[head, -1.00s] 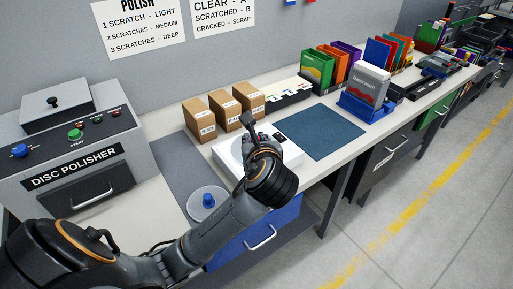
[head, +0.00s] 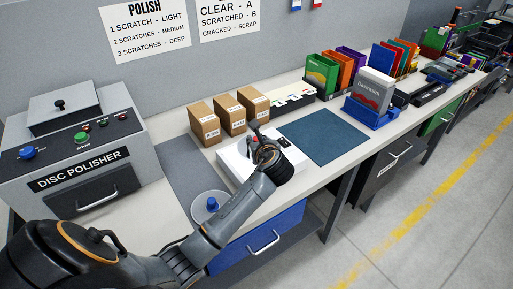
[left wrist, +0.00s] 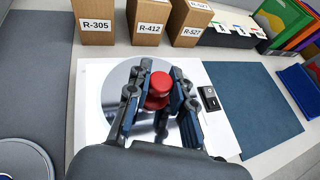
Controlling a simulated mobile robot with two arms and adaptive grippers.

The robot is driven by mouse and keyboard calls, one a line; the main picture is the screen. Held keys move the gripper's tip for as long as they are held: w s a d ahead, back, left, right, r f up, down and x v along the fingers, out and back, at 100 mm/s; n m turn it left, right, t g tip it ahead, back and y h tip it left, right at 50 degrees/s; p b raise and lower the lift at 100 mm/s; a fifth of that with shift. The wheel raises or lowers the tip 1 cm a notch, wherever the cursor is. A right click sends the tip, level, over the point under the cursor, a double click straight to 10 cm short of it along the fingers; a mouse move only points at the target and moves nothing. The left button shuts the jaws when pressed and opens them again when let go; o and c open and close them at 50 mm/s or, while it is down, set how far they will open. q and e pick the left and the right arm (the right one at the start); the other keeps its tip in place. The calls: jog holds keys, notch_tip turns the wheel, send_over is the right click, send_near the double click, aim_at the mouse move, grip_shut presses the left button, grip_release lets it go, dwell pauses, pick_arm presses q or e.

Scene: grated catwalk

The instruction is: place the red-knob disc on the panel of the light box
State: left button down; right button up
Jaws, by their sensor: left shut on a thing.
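My left gripper (head: 262,143) reaches over the white light box (head: 228,168), and in the left wrist view the gripper (left wrist: 160,88) is shut on the red knob (left wrist: 160,84) of a shiny silver disc (left wrist: 116,97). The disc lies over the panel of the light box (left wrist: 218,128). I cannot tell whether it touches the panel or hangs just above it. In the head view the gripper and arm hide most of the disc. A small dark switch (left wrist: 209,98) sits on the box, right of the fingers. My right gripper is not in view.
A blue-knob disc (head: 211,206) lies on the bench nearer me. Several cardboard boxes (head: 231,113) stand behind the light box. A blue mat (head: 322,137) right of it is clear. The disc polisher (head: 80,150) stands at the left.

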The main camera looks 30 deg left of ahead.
pick_arm(q)
jog(key=shift+w+a+f, duration=0.1)
jog(key=shift+w+f, duration=0.05)
jog(key=shift+f, duration=1.55)
jog(key=c, duration=1.2)
grip_release()
jog(key=shift+f, duration=0.1)
jog(key=shift+o, duration=0.2)
jog(key=shift+d, duration=0.2)
jog(key=v, duration=1.2)
jog(key=shift+a, duration=0.15)
